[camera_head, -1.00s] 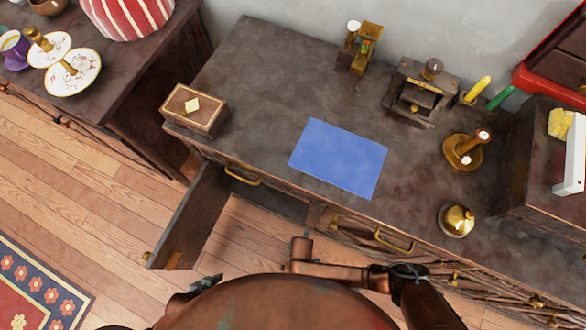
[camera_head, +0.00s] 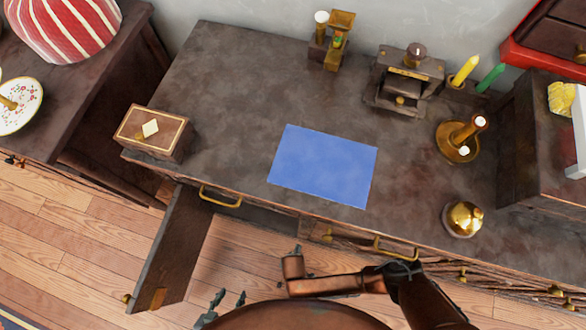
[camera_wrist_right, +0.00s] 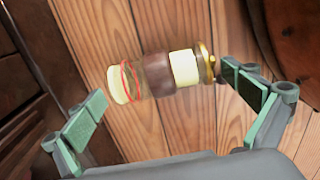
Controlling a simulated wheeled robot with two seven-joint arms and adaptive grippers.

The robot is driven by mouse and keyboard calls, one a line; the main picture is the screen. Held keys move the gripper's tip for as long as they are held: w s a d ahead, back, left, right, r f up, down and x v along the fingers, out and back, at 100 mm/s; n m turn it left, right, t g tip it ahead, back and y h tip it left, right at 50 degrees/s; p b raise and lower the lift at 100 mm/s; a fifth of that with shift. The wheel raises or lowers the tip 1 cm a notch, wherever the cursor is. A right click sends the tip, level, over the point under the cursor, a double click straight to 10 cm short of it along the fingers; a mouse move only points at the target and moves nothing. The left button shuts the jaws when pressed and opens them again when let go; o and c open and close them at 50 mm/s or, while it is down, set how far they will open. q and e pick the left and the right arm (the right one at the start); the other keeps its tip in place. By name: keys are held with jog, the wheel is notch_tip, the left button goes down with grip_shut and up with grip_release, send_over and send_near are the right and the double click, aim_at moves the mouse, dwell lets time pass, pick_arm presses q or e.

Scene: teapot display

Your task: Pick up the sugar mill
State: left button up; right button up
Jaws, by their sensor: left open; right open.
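A mill-like object, which I take for the sugar mill (camera_wrist_right: 158,78), lies across the right wrist view. It has cream bands, a dark brown middle, a red ring and a gold end. It shows against the wooden floor; whether it rests there I cannot tell. My right gripper (camera_wrist_right: 168,98) is open, with one green-padded finger on either side of it. I see no firm contact. The mill does not show clearly in the head view. My left gripper (camera_head: 229,298) is open at the bottom edge of the head view, partly hidden by my body, with nothing visible in it.
The dark desk (camera_head: 235,75) carries a blue sheet (camera_head: 322,166), a wooden box (camera_head: 152,132), a small grinder-like cabinet (camera_head: 405,82), a candle holder (camera_head: 457,143) and a gold bell-like object (camera_head: 463,219). The wooden floor (camera_head: 60,245) at left is clear.

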jog(key=shift+f, duration=0.35)
jog(key=c, duration=1.2)
jog(key=shift+r, duration=0.2)
